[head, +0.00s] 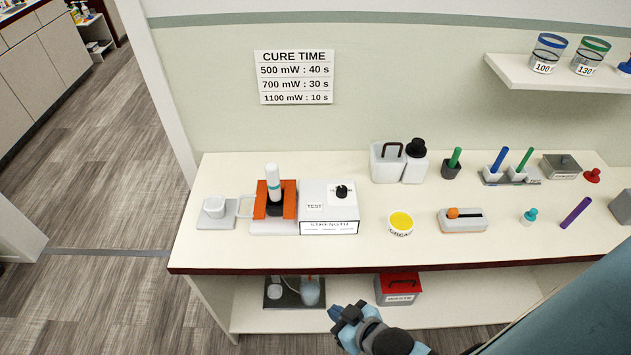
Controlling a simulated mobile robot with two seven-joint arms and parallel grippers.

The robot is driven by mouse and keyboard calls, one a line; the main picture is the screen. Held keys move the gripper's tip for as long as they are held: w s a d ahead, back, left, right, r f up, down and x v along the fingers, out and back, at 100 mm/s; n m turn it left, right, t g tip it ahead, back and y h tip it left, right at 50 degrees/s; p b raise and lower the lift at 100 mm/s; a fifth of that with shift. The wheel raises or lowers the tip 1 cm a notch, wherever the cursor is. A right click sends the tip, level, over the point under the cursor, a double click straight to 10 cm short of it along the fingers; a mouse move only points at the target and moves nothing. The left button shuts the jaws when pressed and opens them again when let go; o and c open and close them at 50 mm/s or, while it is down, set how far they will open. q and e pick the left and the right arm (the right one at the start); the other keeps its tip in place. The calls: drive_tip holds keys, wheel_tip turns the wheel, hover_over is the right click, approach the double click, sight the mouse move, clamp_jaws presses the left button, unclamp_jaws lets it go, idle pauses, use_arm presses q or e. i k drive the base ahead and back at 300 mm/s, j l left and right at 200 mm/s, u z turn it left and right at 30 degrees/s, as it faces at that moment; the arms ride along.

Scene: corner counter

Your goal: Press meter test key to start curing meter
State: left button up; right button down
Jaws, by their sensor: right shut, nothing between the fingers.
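The curing meter (345,212) is a white box on the counter, left of its middle. A TEST label (315,206) marks the left part of its top, and a black knob (342,191) stands at its right. Small print on the meter's front is hard to read. A white curing light (273,177) stands upright in an orange holder (262,207) just left of the meter. My right gripper (340,313) is shut and empty, in front of the counter edge and well apart from the meter. My left gripper is out of view.
A cure time sign (294,77) hangs on the wall. A yellow-topped round pot (401,222) and a grey-orange device (463,219) stand right of the meter. A lower shelf (350,314) holds a red-lidded box (398,289). The counter front is clear.

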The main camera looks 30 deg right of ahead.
sight(310, 207)
drive_tip(key=z, duration=0.75)
